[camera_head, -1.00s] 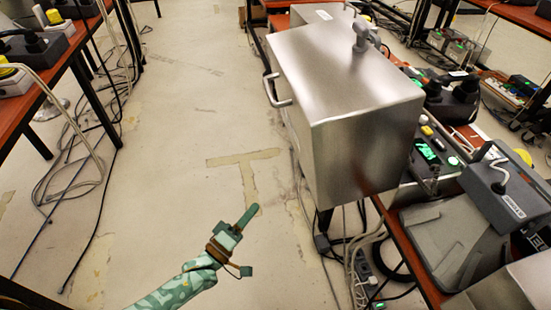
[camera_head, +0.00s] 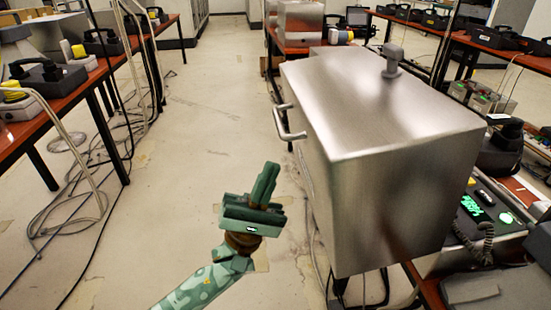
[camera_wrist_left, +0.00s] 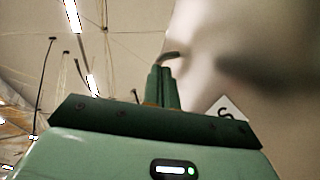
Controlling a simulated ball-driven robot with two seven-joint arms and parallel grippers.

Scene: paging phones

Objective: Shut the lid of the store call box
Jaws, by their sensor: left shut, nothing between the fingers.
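The store call box appears to be the big brushed-steel box (camera_head: 385,110) right of centre in the head view. A bar handle (camera_head: 290,124) sticks out from its left side. I cannot tell from here how far its lid stands open. My left gripper (camera_head: 265,183) is shut and empty, fingers pointing up, left of the box and below the handle in the picture. In the left wrist view the shut fingers (camera_wrist_left: 162,88) point toward a dark curved bar (camera_wrist_left: 173,55), likely the handle. A pale metal surface (camera_wrist_left: 270,45) fills the right side there. My right gripper is out of view.
A grey knob-like fitting (camera_head: 393,58) stands on top of the box. Red tables with phones (camera_head: 45,72) line the left. Loose cables (camera_head: 85,190) lie on the floor. A black phone with lit green keys (camera_head: 480,205) is right of the box. The middle aisle is clear.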

